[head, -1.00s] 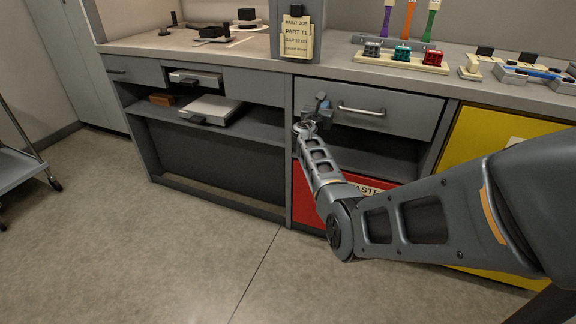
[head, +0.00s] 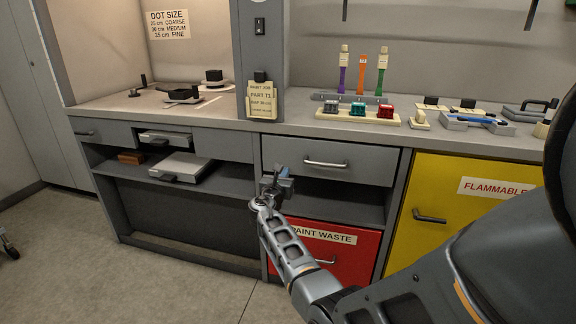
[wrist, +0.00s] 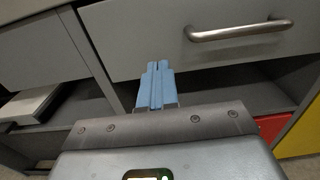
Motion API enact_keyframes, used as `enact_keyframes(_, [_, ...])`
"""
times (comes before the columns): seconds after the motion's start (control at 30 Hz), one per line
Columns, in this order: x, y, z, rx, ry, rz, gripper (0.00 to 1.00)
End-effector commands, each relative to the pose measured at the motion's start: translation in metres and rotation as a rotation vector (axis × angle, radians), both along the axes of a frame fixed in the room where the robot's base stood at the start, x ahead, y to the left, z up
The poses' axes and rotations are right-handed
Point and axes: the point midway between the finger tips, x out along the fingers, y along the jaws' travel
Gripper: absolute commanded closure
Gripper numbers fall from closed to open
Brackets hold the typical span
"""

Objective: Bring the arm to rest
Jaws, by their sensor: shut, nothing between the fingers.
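My arm reaches forward from the lower right in the head view. My gripper (head: 281,173) is in front of the cabinet, by the left end of the grey drawer (head: 285,151). In the wrist view its blue fingers (wrist: 157,82) are together with nothing between them. They point toward the open shelf gap just below the drawer front. I cannot tell whether they touch the cabinet.
The drawer handle (head: 326,164) is right of my gripper. Below are a red paint waste door (head: 336,254) and a yellow flammable cabinet (head: 450,196). The bench holds a rack of colored blocks (head: 346,117). Open floor (head: 60,260) lies at left.

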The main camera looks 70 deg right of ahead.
Motion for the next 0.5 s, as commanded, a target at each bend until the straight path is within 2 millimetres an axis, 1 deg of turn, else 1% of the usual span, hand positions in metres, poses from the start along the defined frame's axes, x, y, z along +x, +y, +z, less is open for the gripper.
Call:
enact_keyframes(0.03, [0.000,0.011,0.001,0.000,0.000,0.003,1.00])
enact_keyframes(0.1, [-0.002,0.022,0.001,0.000,0.001,0.002,1.00])
enact_keyframes(0.2, [-0.003,0.034,0.000,0.001,0.001,0.001,1.00])
enact_keyframes(0.33, [-0.003,0.043,-0.001,0.001,0.001,0.000,1.00])
enact_keyframes(0.5, [-0.004,0.045,-0.001,0.001,0.001,0.000,1.00])
